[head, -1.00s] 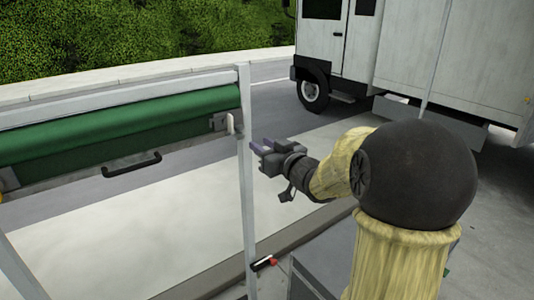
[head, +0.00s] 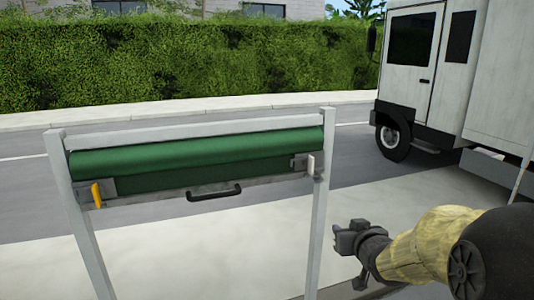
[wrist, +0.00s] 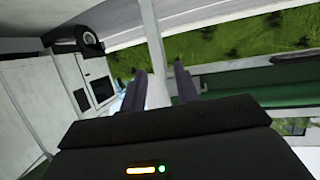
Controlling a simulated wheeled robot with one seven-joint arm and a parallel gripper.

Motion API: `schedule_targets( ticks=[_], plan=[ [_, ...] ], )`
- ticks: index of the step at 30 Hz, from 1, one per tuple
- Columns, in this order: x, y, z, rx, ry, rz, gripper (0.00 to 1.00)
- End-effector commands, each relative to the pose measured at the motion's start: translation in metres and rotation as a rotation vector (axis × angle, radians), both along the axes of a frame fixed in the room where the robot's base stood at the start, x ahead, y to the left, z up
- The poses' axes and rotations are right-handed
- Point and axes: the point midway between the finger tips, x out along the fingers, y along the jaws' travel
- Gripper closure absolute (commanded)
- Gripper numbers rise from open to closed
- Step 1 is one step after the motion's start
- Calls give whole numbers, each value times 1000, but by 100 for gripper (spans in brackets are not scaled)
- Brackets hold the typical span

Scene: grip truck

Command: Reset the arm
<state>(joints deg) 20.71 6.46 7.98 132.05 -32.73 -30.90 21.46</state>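My arm is stretched out at the lower right of the head view, with my gripper (head: 340,238) at its left end. The gripper is to the right of the metal frame's right post (head: 318,215) and apart from it in the picture. In the wrist view the two dark fingers of my gripper (wrist: 159,80) stand apart with nothing held between them. A pale post (wrist: 153,40) shows behind the gap.
The metal frame holds a rolled green cover (head: 200,152) with a black handle (head: 214,193) and an orange latch (head: 97,195). A white truck (head: 412,75) stands at the right. A hedge (head: 180,65) runs behind the road.

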Motion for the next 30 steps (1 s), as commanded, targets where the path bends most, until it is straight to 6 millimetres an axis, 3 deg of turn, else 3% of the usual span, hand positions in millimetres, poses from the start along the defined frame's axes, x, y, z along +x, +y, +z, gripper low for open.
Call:
schedule_targets(
  ticks=[5, 9, 12, 16, 20, 30],
  plan=[
    [-49, 10, -62, -42, 297, -87, 69],
    [-103, 23, -104, -57, 551, -114, 69],
    [-147, 36, -129, -57, 731, -111, 69],
    [-193, 50, -147, -47, 908, -91, 69],
    [-211, 57, -152, -39, 980, -79, 69],
    [-212, 56, -153, -39, 982, -80, 69]
  ],
)
